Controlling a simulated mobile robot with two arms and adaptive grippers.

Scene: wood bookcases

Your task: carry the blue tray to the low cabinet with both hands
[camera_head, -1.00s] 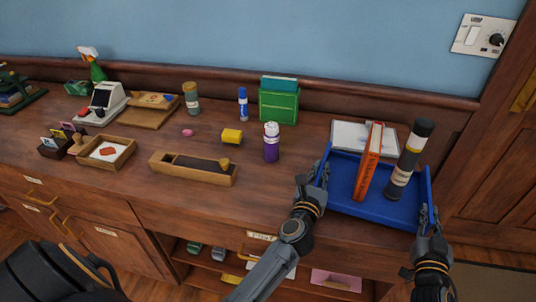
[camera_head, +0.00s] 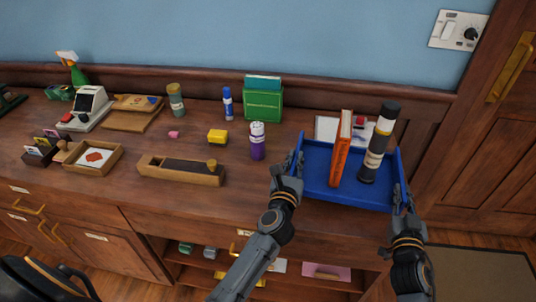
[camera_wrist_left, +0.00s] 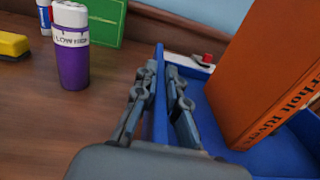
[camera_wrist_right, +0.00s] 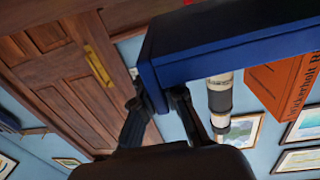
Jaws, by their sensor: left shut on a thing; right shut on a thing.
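The blue tray (camera_head: 318,182) is at the right end of the wooden cabinet top in the head view. An orange book (camera_head: 341,150) stands upright in it, beside a dark cylinder with pale bands (camera_head: 377,145). My left gripper (camera_head: 291,165) is shut on the tray's left wall, which also shows between its fingers in the left wrist view (camera_wrist_left: 160,100). My right gripper (camera_head: 403,200) is shut on the tray's right wall; the right wrist view shows the tray's blue side (camera_wrist_right: 230,60) from below. I cannot tell whether the tray touches the cabinet top.
A purple bottle (camera_head: 257,142) stands left of the tray, with a green box (camera_head: 263,104) behind it. A white flat object (camera_head: 326,128) with a red part lies behind the tray. A wooden door (camera_head: 495,150) is at the right. Open shelves (camera_head: 220,268) are below the cabinet top.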

